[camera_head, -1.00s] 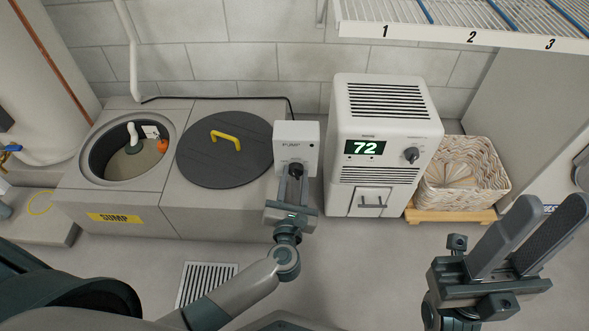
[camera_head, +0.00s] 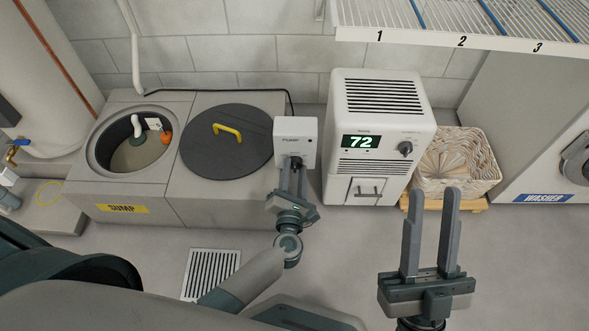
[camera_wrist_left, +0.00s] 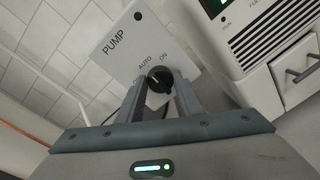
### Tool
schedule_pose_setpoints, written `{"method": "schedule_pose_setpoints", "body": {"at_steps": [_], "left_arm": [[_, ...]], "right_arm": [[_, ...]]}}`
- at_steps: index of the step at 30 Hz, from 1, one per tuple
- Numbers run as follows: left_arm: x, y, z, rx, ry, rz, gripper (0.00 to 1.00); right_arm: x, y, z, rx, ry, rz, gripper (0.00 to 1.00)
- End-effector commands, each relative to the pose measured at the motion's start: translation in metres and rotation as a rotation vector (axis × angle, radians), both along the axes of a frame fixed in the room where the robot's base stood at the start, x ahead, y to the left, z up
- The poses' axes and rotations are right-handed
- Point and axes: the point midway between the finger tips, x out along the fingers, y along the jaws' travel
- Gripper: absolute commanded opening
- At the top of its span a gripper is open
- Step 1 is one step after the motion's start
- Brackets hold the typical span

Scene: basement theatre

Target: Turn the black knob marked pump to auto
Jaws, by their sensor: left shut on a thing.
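The white pump box (camera_head: 306,136), marked PUMP, stands at the right end of the sump cover. Its black knob (camera_head: 296,162) is low on its front face. In the left wrist view, the knob (camera_wrist_left: 159,79) sits between the fingertips, with AUTO and ON printed above it; another label at its left is partly hidden. A small pale mark shows on the knob, but its exact direction is hard to tell. My left gripper (camera_head: 294,170) is shut on the knob, also in the left wrist view (camera_wrist_left: 157,88). My right gripper (camera_head: 431,194) is open and empty, fingers pointing up, over the floor.
A white dehumidifier (camera_head: 376,130) showing 72 stands just right of the pump box. A woven basket (camera_head: 452,178) and a washer (camera_head: 545,140) are further right. The sump pit and black lid (camera_head: 228,155) lie left. A wire shelf (camera_head: 465,40) overhangs the top right.

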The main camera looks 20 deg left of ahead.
Motion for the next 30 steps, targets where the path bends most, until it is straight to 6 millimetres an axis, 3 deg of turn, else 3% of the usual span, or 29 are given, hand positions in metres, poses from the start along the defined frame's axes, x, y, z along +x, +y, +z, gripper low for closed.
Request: {"method": "schedule_pose_setpoints", "body": {"at_steps": [5, 6, 8, 20, 30], "left_arm": [[0.0, 0.0, 0.0, -0.001, -0.001, -0.001, 0.11], [0.0, 0.0, 0.0, -0.001, -0.001, -0.001, 0.42], [0.0, 0.0, 0.0, -0.001, -0.001, 0.0, 0.52], [-0.003, -0.001, 0.001, -0.001, -0.001, -0.001, 0.52], [-0.04, -0.01, 0.002, -0.002, 0.002, -0.002, 0.52]], "right_arm": [[0.0, 0.0, 0.0, 0.0, -0.001, 0.0, 0.31], [0.0, 0.0, 0.0, 0.0, -0.001, 0.0, 0.31], [0.0, 0.0, 0.0, 0.001, -0.001, 0.001, 0.31], [0.0, 0.0, 0.001, 0.001, -0.001, 0.001, 0.31], [0.002, 0.004, -0.003, -0.01, 0.037, 0.005, 0.31]]}}
